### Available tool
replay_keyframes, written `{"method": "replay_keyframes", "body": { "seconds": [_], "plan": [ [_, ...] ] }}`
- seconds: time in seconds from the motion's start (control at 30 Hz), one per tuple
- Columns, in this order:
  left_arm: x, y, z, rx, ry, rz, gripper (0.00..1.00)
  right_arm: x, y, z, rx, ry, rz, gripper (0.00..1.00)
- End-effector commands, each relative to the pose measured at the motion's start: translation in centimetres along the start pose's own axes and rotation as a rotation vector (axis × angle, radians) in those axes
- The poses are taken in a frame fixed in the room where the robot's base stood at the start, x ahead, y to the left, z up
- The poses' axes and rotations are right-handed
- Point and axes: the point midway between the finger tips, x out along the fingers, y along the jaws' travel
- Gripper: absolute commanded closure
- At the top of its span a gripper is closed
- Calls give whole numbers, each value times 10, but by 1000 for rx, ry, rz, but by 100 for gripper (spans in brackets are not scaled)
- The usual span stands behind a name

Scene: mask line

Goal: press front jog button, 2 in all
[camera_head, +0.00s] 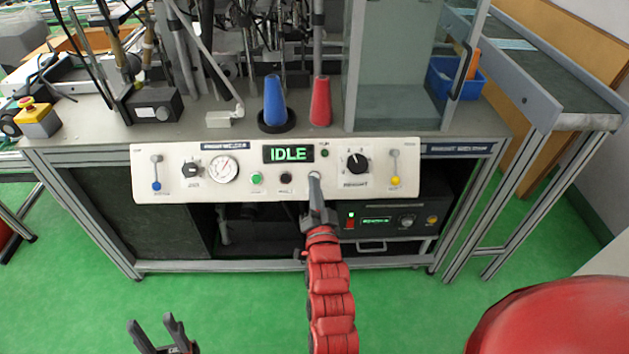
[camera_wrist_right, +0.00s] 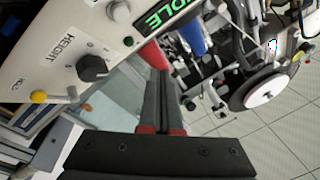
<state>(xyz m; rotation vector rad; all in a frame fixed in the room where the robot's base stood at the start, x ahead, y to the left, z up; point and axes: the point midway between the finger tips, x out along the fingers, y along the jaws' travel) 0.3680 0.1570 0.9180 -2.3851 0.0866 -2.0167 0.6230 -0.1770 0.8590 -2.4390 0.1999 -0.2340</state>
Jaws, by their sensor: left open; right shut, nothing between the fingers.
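A white control panel (camera_head: 140,170) spans the front of the machine bench, with a display reading IDLE (camera_head: 288,154). Below the display are a green button (camera_head: 256,178) and a dark button (camera_head: 286,177). Their small labels are not readable, so I cannot tell which is the front jog button. My right gripper (camera_head: 315,178) is shut and empty, its tips over the panel right of the dark button. It hides what is behind; I cannot tell whether it touches. The right wrist view shows its closed fingers (camera_wrist_right: 158,75) and a round grey button (camera_wrist_right: 121,11). My left gripper (camera_head: 156,326) is open and empty, low over the green floor.
The panel also carries a gauge (camera_head: 223,169), a black HEIGHT knob (camera_head: 357,163) and levers with blue (camera_head: 157,186) and yellow (camera_head: 395,181) ends. Blue (camera_head: 274,100) and red (camera_head: 320,102) cones stand on the bench behind. A dark control box (camera_head: 385,221) sits beneath.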

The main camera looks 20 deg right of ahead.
Motion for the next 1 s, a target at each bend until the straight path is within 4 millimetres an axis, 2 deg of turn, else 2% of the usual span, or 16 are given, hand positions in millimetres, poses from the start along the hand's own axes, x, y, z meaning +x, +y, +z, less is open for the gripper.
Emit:
{"method": "replay_keyframes", "body": {
  "seconds": [0.47, 0.67, 1.0],
  "plan": [
    [-4, 0, 1, 0, 0, 0, 50, 2, 5, 4, 9, -9, 12, 100],
    [-21, 1, 4, 0, 0, 0, 50, 15, 16, 17, 7, -9, 11, 100],
    [-52, 3, 9, 0, 0, 0, 50, 47, 41, 41, 7, -9, 12, 100]
  ]
}}
